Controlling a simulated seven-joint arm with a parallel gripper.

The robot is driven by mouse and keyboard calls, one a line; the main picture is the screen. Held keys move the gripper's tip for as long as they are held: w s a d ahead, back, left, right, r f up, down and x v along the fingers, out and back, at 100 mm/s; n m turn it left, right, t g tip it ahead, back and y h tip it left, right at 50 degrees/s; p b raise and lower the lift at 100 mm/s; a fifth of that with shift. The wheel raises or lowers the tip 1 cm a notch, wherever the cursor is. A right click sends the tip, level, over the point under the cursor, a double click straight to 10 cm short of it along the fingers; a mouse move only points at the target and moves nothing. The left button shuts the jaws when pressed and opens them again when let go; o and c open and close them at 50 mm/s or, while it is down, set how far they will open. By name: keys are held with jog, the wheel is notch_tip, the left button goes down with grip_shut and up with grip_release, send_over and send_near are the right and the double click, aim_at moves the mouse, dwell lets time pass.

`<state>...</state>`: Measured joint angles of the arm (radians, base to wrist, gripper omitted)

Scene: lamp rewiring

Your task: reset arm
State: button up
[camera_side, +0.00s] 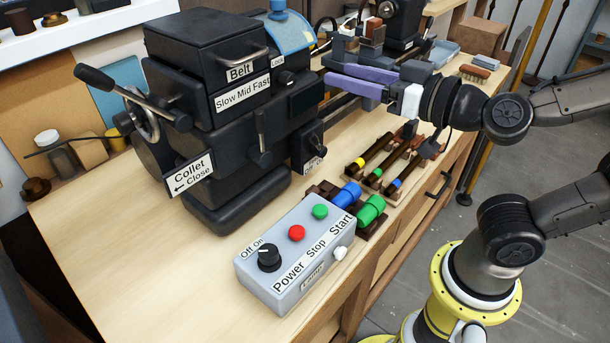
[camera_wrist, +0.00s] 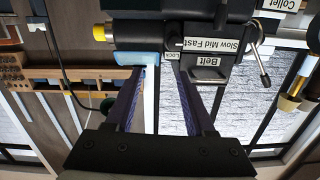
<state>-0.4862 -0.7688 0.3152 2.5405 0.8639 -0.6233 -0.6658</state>
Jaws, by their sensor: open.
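My gripper (camera_side: 338,78) has two long purple fingers and is to the right of the black lathe-like machine (camera_side: 225,100) in the side view. The fingers point left toward the machine, above the bench. In the wrist view my gripper (camera_wrist: 158,74) is open, with a clear gap between the fingers and nothing held. The machine (camera_wrist: 185,35) appears upside down beyond the fingertips, with its "Belt" and "Slow Mid Fast" labels. I cannot tell how far the fingertips are from the machine.
A grey control box (camera_side: 295,255) with a power knob and red and green buttons sits on the wooden bench (camera_side: 120,260). Wooden-handled tools (camera_side: 385,160) lie in a rack below my gripper. A brush (camera_side: 474,73) and brown box (camera_side: 480,36) stand at the back right. The front left bench is clear.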

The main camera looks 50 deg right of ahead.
jog(key=s+d+f+g, duration=0.4)
jog(key=s+f+g, duration=0.6)
jog(key=s, duration=0.3)
jog(key=shift+d+f+g, duration=0.2)
jog(key=shift+f+g, duration=0.1)
jog(key=shift+g, duration=0.5)
dwell(0.6)
